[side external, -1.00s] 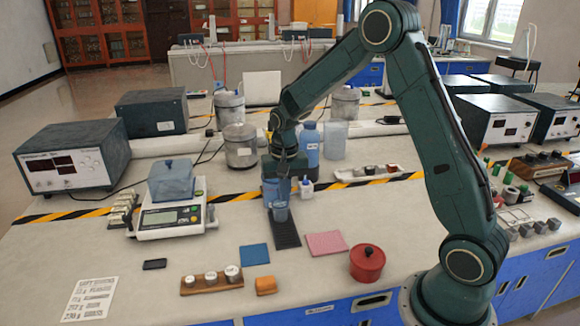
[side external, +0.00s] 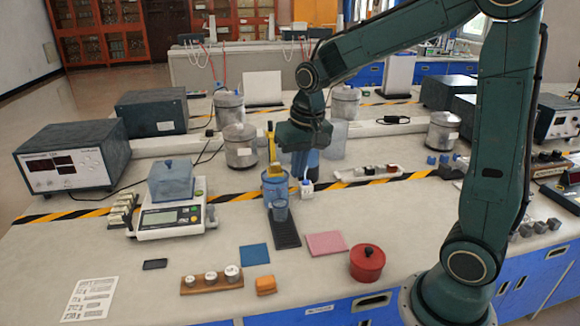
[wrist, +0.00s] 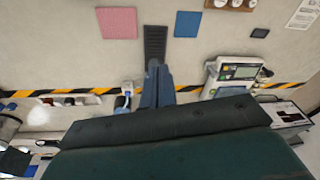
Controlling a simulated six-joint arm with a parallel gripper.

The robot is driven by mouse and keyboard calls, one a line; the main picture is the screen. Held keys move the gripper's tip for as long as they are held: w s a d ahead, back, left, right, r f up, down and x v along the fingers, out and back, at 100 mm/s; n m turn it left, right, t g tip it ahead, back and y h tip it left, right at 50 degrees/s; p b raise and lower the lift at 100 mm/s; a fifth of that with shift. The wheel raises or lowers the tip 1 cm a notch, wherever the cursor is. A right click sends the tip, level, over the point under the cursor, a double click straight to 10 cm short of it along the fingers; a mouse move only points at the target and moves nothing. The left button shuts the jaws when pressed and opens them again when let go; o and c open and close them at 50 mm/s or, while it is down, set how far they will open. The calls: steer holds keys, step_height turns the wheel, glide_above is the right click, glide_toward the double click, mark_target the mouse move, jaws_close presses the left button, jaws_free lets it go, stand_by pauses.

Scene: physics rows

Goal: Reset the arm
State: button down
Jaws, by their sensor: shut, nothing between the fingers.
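My gripper (side external: 298,172) is raised above the bench, pointing down, just right of a blue cup with a yellow object standing up out of it (side external: 275,180). Its fingers are shut with nothing between them; they also show closed in the wrist view (wrist: 154,68). The mat also shows in the wrist view (wrist: 155,42). A blue bottle behind the gripper is mostly hidden.
A small white bottle (side external: 307,188) stands close to the gripper. A balance with a blue box (side external: 170,210) is at left. A red lidded pot (side external: 367,263) stands near the front edge. Blue (side external: 254,254) and pink (side external: 326,243) pads lie flat.

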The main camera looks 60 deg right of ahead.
steer(key=s+a+r+n+t, duration=0.1)
steer(key=s+a+r+n, duration=0.1)
steer(key=s, duration=0.7)
steer(key=s+a+r+n+t, duration=0.2)
steer(key=s+a+r+n, duration=0.1)
steer(key=s, duration=0.6)
steer(key=shift+s+a+r+n+t, duration=0.15)
steer(key=shift+a+r+n+t, duration=0.2)
steer(key=shift+r, duration=0.55)
